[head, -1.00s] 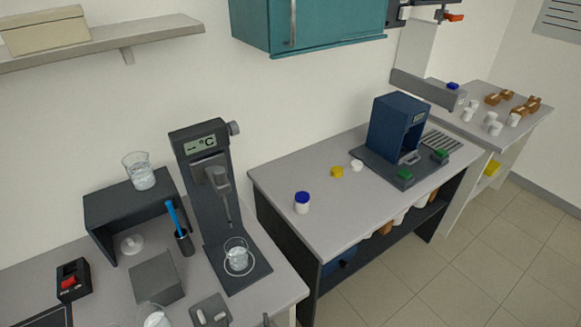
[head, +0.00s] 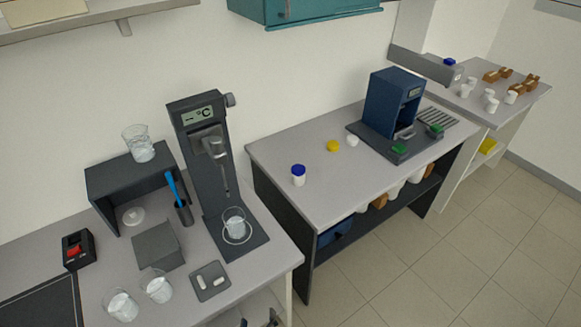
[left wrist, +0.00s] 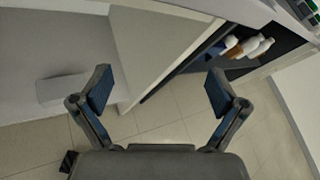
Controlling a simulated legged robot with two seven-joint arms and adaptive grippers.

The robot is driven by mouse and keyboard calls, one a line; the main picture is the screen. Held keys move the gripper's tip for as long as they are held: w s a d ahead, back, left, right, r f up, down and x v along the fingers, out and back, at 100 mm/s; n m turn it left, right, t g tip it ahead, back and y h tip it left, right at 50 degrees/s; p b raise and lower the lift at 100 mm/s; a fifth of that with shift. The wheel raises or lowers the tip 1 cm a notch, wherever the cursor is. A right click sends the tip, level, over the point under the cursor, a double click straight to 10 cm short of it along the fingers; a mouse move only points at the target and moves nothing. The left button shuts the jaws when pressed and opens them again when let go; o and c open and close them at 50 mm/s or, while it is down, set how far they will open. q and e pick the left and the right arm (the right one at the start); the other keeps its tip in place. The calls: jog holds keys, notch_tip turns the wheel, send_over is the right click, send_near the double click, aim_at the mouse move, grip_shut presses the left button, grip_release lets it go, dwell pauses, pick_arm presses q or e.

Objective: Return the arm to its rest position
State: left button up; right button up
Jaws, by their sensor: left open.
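My left gripper (head: 259,319) shows only at the bottom edge of the head view, in front of the near bench (head: 222,295). In the left wrist view the same gripper (left wrist: 159,92) has its two blue-padded fingers spread wide. Nothing is between them; floor tiles show through the gap. The gripper is apart from the bench and the shelving. Most of the left arm is out of the head view. My right gripper is in neither view.
The near bench holds a thermometer stand (head: 206,160) with a beaker (head: 234,222), two more beakers at the front, a grey block (head: 158,246) and a small tray (head: 210,281). A second bench (head: 300,215) stands right. Open tiled floor (head: 430,265) lies beyond it.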

pick_arm(q)
jog(key=s+a+f+n+g, duration=0.2)
jog(key=s+f+n+g, duration=0.15)
jog(key=f, duration=0.65)
jog(key=s+a+f+n+g, duration=0.2)
jog(key=s+f+n, duration=0.3)
jog(key=f, duration=0.4)
jog(key=s+a+f+n+g, duration=0.2)
jog(key=s+f+n, duration=0.25)
jog(key=f, duration=0.55)
jog(key=s+a+f+n+g, duration=0.2)
jog(key=s+a+f+n, duration=0.2)
jog(key=s+n, duration=0.3)
jog(key=s+a+f+n+g, duration=0.3)
jog(key=s+f+n, duration=0.4)
jog(key=s, duration=0.5)
jog(key=shift+s+a+f+n+g, duration=0.3)
jog(key=shift+s+a+n+g, duration=0.1)
jog(key=shift+a, duration=0.25)
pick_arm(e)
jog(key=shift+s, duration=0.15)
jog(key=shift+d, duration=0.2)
